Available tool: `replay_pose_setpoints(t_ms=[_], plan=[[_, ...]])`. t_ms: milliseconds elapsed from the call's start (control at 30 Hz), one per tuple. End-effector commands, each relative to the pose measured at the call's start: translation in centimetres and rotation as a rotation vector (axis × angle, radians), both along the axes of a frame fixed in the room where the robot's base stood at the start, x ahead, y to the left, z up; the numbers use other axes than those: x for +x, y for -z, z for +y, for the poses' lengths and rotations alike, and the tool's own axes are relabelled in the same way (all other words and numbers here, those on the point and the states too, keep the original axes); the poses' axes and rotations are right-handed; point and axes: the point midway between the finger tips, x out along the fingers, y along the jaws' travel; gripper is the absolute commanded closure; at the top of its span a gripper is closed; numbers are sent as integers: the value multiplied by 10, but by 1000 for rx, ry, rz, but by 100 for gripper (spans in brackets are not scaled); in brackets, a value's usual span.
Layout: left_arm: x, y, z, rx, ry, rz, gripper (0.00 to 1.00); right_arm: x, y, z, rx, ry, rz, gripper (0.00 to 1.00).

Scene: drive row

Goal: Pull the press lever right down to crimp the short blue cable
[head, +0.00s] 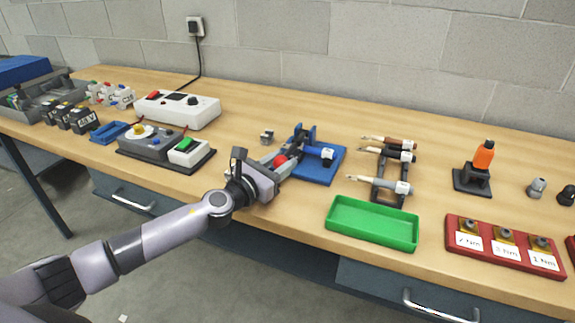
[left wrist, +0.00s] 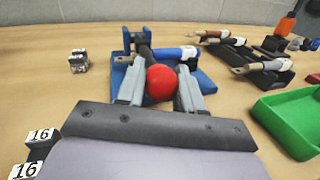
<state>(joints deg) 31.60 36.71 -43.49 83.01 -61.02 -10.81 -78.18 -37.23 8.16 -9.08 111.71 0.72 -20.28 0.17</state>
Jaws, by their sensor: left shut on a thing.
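The blue press (head: 318,172) stands near the table's front edge, with its uprights at the back left of its base. Its lever ends in a red ball knob (head: 280,160) and points toward me. My left gripper (head: 276,164) is shut on the red knob. In the left wrist view the knob (left wrist: 161,82) sits between the two fingers, and the press base (left wrist: 205,95) shows behind them. A short cable piece with a white sleeve (left wrist: 176,53) lies in the press. The lever's exact angle is hard to tell. My right gripper is out of view.
A rack (head: 376,193) with several cables stands right of the press, behind a green tray (head: 372,224). A grey device with a green switch (head: 187,147) is to the left. A small metal block (head: 267,137) lies behind my gripper.

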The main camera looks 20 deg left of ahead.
Motion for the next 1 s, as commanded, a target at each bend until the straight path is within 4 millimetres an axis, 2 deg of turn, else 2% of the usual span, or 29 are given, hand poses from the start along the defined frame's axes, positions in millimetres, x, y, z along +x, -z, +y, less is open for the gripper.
replay_pose_setpoints(t_ms=[33,300,333,400,767,1000], plan=[[-3,14,-3,0,10,19,100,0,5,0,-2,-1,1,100],[-3,14,-4,1,12,22,100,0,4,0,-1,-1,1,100],[-3,14,-4,1,11,22,60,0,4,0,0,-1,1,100],[-3,14,-4,1,12,21,38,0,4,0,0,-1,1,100],[-4,8,-2,0,8,10,38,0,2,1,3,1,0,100],[-29,9,6,2,9,13,38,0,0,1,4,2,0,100]])
